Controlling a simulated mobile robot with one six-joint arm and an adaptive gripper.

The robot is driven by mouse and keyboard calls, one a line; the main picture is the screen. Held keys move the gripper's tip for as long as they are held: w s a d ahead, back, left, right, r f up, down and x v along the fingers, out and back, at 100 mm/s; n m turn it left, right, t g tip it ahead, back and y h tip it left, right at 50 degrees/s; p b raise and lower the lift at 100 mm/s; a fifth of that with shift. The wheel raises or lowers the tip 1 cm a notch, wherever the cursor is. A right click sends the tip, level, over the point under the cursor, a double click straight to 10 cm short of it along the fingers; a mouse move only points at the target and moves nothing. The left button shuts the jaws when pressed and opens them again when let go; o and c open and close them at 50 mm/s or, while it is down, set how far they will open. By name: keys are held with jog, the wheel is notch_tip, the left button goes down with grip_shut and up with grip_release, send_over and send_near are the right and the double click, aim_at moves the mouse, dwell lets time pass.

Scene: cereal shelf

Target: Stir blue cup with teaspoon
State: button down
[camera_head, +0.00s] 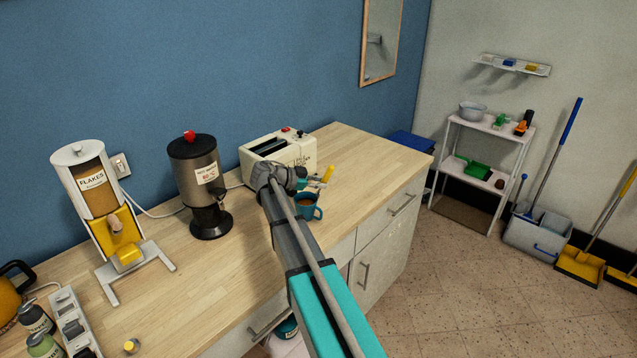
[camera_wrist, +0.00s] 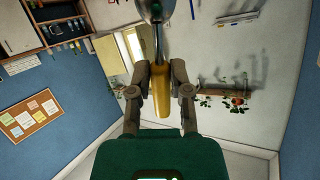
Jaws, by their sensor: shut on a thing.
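A blue cup (camera_head: 314,213) with brown liquid in it stands upright near the front edge of the wooden counter, its handle toward the right. My gripper (camera_head: 314,183) is just behind and above the cup in the head view, partly hidden by my arm. It is shut on the teaspoon, whose yellow handle (camera_head: 328,173) sticks out to the upper right. In the wrist view, the yellow handle (camera_wrist: 162,105) lies between the fingers of my gripper (camera_wrist: 160,68), and the metal end is at the top edge. The cup is not visible there. I cannot tell whether the spoon touches the cup.
A cream toaster (camera_head: 278,152) stands behind my gripper. A steel drink dispenser (camera_head: 197,180) and a flakes dispenser (camera_head: 95,195) stand to the left on the counter (camera_head: 245,255). The counter right of the cup is clear up to a blue object (camera_head: 411,142) at the far end.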

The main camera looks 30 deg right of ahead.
jog(key=shift+s+d+r+p, duration=0.15)
jog(key=shift+r+p, duration=0.3)
jog(key=shift+r, duration=0.05)
jog(key=shift+s+d+r+p, duration=0.15)
jog(key=shift+r+p, duration=0.25)
jog(key=shift+r, duration=0.1)
dwell(0.4)
notch_tip(320, 180, up, 5)
jog(key=p, duration=0.5)
